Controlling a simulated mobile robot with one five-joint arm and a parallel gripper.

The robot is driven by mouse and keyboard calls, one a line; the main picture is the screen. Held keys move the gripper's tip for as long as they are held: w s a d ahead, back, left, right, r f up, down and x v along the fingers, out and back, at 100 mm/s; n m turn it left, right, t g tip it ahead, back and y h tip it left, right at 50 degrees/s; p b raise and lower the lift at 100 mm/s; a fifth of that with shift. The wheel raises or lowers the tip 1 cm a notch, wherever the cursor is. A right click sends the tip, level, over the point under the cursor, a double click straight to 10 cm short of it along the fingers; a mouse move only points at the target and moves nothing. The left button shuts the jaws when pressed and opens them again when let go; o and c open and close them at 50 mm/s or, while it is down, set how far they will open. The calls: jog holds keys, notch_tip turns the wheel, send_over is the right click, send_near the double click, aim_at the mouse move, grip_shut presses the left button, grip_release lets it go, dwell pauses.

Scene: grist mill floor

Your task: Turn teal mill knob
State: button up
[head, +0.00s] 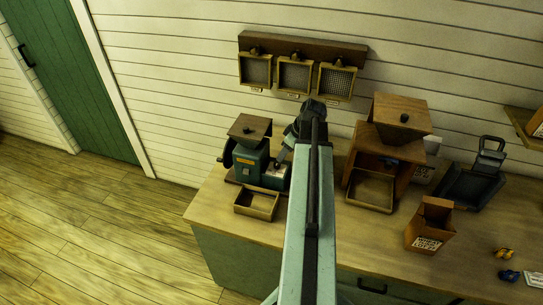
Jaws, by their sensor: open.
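The teal mill (246,163) stands on the counter against the wall, left of my arm. It has a wooden lid with a small dark knob on top (249,129) and a dark round part (228,153) on its left side. A smaller teal box with a pale top (275,174) adjoins its right side; a small dark spot there may be a knob, too small to tell. My arm hides the counter right of the box.
A shallow wooden tray (256,215) sits in front of the mill. A wooden mill (404,150), an open paper bag (428,240) and a dark scale-like item (470,188) stand to the right. Framed sieves (294,93) hang above. The floor at left is clear.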

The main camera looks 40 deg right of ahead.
aim_at(277, 164)
jog(key=b+x, duration=0.7)
jog(key=x, duration=0.1)
jog(key=shift+b, duration=0.3)
jog(key=shift+r, duration=0.15)
grip_shut()
jog(key=shift+a, duration=0.2)
jog(key=shift+d, duration=0.1)
